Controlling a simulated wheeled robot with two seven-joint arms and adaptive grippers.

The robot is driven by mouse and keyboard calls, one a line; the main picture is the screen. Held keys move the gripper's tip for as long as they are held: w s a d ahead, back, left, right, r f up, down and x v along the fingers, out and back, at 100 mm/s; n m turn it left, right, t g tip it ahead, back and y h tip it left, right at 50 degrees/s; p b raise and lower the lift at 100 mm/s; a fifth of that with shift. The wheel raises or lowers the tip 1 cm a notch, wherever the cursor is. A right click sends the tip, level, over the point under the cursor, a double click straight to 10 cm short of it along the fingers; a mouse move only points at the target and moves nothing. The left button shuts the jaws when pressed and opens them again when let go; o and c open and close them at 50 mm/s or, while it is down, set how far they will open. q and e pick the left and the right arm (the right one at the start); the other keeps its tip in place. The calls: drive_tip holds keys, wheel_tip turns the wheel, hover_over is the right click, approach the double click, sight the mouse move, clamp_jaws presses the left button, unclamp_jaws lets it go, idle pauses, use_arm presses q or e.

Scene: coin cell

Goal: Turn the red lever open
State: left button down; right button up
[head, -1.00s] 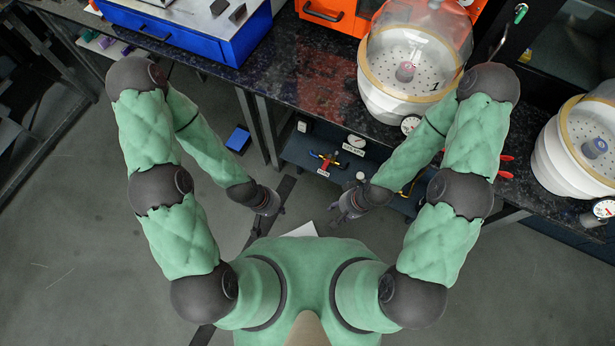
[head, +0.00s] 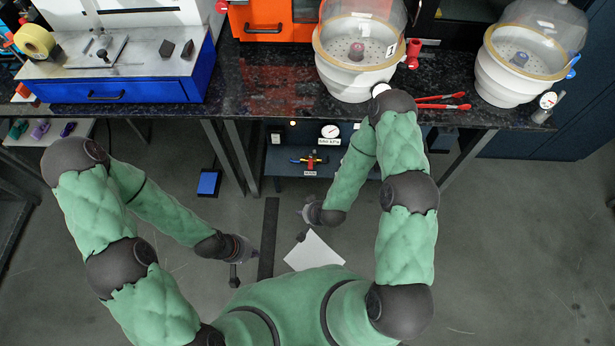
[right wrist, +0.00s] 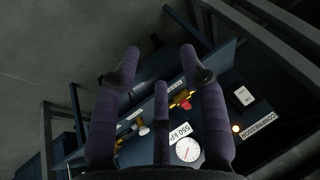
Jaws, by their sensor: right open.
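The red lever (head: 311,162) is small, on a yellow fitting with blue parts, on the shelf below the bench in the head view. The lever (right wrist: 181,98) also shows in the right wrist view, ahead of the fingers. My right gripper (right wrist: 160,66) has its three dark fingers spread, with nothing between them; in the head view it (head: 303,218) is in front of the shelf, apart from the lever. My left gripper (head: 238,264) hangs over the floor at lower left, far from the lever; its fingers are too small to read.
A round gauge (head: 330,131) stands behind the lever. The dark bench top (head: 270,85) overhangs the shelf. Table legs (head: 240,158) stand left of the opening. A white sheet (head: 313,250) shows near my body. Red-handled tools (head: 443,101) lie on the bench.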

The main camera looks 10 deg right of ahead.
sight(310, 164)
drive_tip(key=w+d+f+t+h+b, duration=0.1)
drive_tip(key=w+d+t+h+b, duration=0.1)
drive_tip(key=w+t, duration=0.2)
drive_tip(key=w+d+f+t+h+b, duration=0.2)
drive_tip(key=w+t+h+b, duration=0.1)
drive_tip(key=w, duration=0.5)
drive_tip(key=w+d+f+t+h+b, duration=0.2)
drive_tip(key=w+t+b, duration=0.1)
drive_tip(key=w+t, duration=0.2)
drive_tip(key=shift+w+m+h, duration=0.3)
drive_tip(key=shift+w+m, duration=0.1)
drive_tip(key=shift+w, duration=0.45)
drive_tip(key=shift+r, duration=0.1)
drive_tip(key=shift+c, duration=0.3)
clamp_jaws()
